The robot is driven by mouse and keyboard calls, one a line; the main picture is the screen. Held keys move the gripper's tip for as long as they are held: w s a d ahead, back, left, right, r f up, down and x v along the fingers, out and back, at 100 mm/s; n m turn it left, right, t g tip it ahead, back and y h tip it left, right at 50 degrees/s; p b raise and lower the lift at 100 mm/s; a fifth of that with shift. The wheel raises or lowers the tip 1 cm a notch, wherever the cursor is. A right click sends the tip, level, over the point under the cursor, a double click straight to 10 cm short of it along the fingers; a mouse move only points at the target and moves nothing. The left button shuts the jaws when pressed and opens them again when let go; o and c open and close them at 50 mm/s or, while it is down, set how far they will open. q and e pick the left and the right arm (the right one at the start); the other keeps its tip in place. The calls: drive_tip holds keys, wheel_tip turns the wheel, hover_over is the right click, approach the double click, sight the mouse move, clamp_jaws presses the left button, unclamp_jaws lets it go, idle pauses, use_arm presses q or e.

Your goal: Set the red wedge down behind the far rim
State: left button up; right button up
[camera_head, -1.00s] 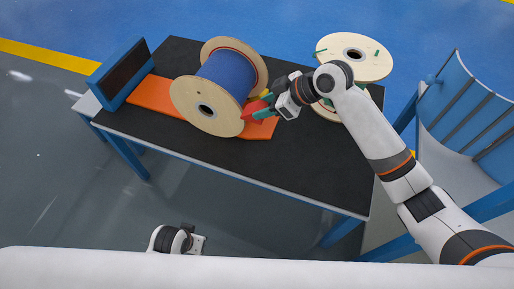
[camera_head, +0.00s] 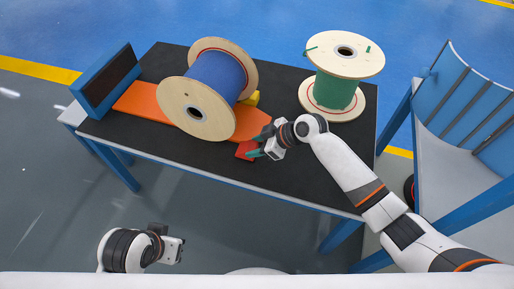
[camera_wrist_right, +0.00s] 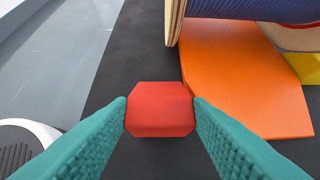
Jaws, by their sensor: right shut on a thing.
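The red wedge (camera_head: 244,150) is held between the teal fingers of my right gripper (camera_head: 257,145). In the right wrist view the wedge (camera_wrist_right: 160,109) fills the gap between both fingertips. It is over the black table, just off the orange board, on the near side of the spool; its height is unclear. The blue-wound spool (camera_head: 215,82) lies on its side on the board. Its near rim (camera_head: 195,110) faces me; its far rim (camera_head: 241,58) is partly hidden by the winding. My left gripper (camera_head: 174,250) is low in front of the table, its jaw opening unclear.
A yellow block (camera_head: 251,98) sits by the far rim. The orange board (camera_head: 140,100) runs under the spool. A blue-framed dark panel (camera_head: 106,80) stands at the left end. A green spool (camera_head: 336,88) stands upright at the back right. The table's front right (camera_head: 310,180) is clear.

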drive_tip(key=shift+f, duration=0.4)
drive_tip(key=shift+f, duration=0.1)
drive_tip(key=o, duration=1)
